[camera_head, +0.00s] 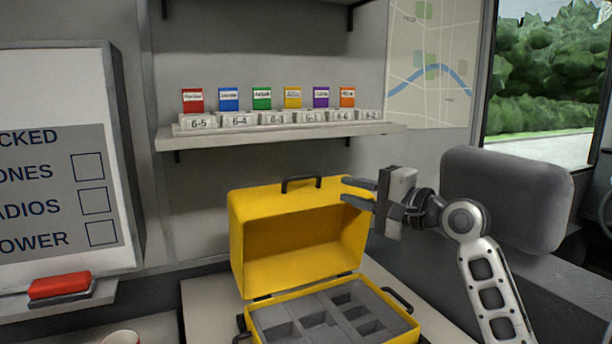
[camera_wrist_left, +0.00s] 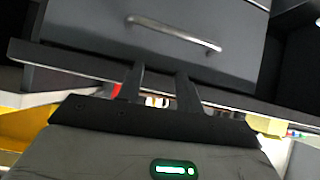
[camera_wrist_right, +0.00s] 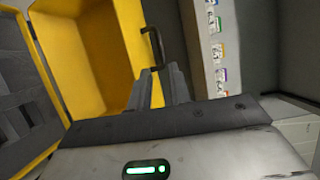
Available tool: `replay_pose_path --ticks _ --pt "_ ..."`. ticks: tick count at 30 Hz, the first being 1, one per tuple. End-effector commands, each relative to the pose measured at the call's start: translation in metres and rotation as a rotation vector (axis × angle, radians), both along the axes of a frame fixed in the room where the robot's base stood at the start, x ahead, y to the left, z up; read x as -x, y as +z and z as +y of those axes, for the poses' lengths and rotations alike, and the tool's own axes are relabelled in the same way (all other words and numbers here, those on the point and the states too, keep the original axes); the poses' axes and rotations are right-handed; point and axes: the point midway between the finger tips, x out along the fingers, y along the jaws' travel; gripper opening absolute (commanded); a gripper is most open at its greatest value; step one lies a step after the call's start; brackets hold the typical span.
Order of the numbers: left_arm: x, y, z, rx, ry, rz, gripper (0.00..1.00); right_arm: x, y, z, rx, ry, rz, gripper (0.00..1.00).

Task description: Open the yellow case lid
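The yellow case (camera_head: 300,290) stands on a light counter in the head view. Its lid (camera_head: 290,228) is raised and leans back, with a dark handle (camera_head: 301,183) on its top edge. The base holds grey foam (camera_head: 330,318) with several empty cutouts. My right gripper (camera_head: 356,190) is at the lid's upper right edge, its fingers apart. In the right wrist view the fingers (camera_wrist_right: 160,88) point towards the lid's edge near the handle; contact cannot be told. My left gripper (camera_wrist_left: 160,82) shows only in its own wrist view, fingers apart and empty, facing a grey drawer.
A shelf (camera_head: 280,136) with several coloured cards and numbered holders hangs above the case. A whiteboard (camera_head: 60,150) with a red eraser (camera_head: 60,285) is at the left. A grey seat back (camera_head: 508,198) stands behind my right arm.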

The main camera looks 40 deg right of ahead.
Motion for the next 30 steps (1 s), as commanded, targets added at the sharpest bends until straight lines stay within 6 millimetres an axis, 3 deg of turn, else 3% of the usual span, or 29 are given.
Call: replay_pose_path --ticks 9,15,21,29,30 --pt "0.001 0.010 0.003 -0.010 0.003 0.002 0.36 -0.070 0.004 0.007 -0.001 0.001 -0.001 0.20" --pt "-0.002 0.013 0.005 -0.015 0.006 -0.001 0.36 -0.099 0.002 0.010 0.000 0.000 -0.001 0.20" --pt "-0.005 0.014 0.006 -0.016 0.007 -0.007 0.36 -0.110 0.001 0.011 0.002 0.000 0.001 0.20" --pt "-0.004 0.012 0.007 -0.018 0.007 -0.001 0.36 -0.111 0.000 0.011 0.002 0.000 0.001 0.20" --pt "-0.003 0.012 0.007 -0.018 0.008 -0.001 0.36 -0.111 0.000 0.011 0.002 0.000 0.001 0.09"
